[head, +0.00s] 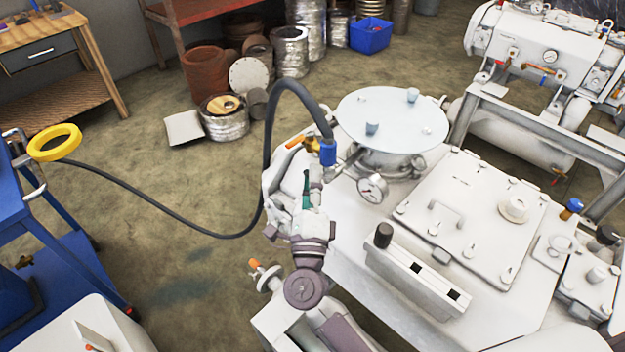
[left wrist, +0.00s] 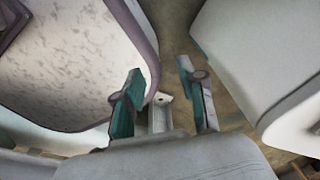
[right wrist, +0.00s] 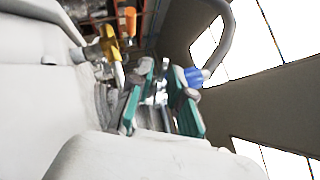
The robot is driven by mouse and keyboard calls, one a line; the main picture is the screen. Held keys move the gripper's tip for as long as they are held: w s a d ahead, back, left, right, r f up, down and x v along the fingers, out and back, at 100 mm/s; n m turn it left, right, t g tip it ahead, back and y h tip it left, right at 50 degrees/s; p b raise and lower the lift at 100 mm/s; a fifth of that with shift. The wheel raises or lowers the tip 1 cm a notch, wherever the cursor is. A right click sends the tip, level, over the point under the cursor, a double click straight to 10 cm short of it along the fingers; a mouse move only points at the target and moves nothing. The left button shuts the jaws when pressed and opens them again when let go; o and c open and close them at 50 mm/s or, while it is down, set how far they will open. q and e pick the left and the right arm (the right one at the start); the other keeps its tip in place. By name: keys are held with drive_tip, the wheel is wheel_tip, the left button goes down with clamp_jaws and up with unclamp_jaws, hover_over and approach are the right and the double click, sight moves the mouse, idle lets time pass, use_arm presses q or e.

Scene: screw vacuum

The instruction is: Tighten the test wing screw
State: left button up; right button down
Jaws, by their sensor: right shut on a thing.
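My right gripper (head: 308,185) is beside the valve fitting at the left of the white vacuum unit, just under the blue hose connector (head: 327,152). In the right wrist view its green-padded fingers (right wrist: 163,98) are shut on a small metallic part (right wrist: 160,92), apparently the test wing screw; its wings are mostly hidden by the fingers. The blue connector (right wrist: 193,76) shows just right of the fingers. My left gripper (left wrist: 160,98) is open and empty, with its fingers apart; I cannot make it out in the head view.
A dark hose (head: 268,150) arches from the connector to the floor. A pressure gauge (head: 372,188) and a round lid (head: 390,118) are close to the right gripper. An orange-tipped handle (right wrist: 130,20) is nearby. A blue cart (head: 60,230) stands left; the floor between is mostly clear.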

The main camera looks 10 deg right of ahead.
drive_tip(key=c, duration=1.3)
unclamp_jaws()
drive_tip(key=v, duration=1.2)
drive_tip(key=shift+s, duration=0.1)
